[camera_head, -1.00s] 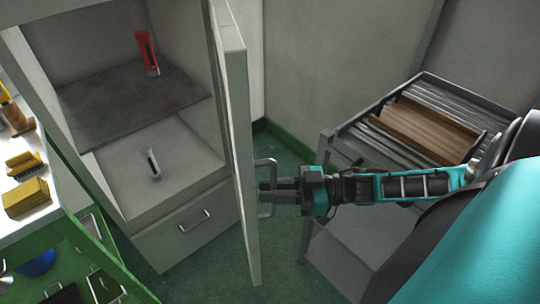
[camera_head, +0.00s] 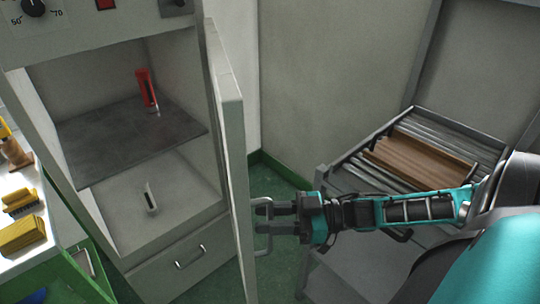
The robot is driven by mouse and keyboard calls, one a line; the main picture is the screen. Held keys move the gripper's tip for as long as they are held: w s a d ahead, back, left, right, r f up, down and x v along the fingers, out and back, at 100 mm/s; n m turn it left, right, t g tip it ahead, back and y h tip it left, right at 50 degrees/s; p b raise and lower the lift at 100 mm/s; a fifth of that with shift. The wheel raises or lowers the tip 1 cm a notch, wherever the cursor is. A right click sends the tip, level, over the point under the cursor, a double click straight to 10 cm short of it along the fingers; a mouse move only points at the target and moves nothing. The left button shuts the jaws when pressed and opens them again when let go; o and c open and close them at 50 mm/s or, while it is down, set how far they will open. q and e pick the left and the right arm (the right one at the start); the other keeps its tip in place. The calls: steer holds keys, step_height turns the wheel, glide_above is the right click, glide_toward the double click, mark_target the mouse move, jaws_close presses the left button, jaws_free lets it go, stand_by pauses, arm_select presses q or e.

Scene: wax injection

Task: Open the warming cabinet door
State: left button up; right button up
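The warming cabinet (camera_head: 185,225) stands at the left, its inside in plain view. Its grey door (camera_head: 236,170) is swung wide open and shows nearly edge-on. The door handle (camera_head: 269,243) is a metal loop on the door's right side. My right gripper (camera_head: 262,208) comes from the right and is at the upper part of the handle. Its two fingers show a gap between them, and they hide part of the handle. I cannot tell if they touch it. My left gripper is not in view.
A drawer (camera_head: 160,275) is beneath. A rack with a brown slatted piece (camera_head: 425,158) stands right. Yellow blocks (camera_head: 22,234) lie at left.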

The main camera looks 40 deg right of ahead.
mark_target(271, 197)
step_height(271, 197, up, 8)
steer(key=shift+s+r+p, duration=0.1)
steer(key=shift+r+p, duration=0.15)
steer(key=shift+p, duration=0.85)
steer(key=shift+r, duration=3.15)
steer(key=shift+r+b, duration=0.3)
steer(key=shift+r, duration=0.55)
steer(key=shift+c, duration=0.4)
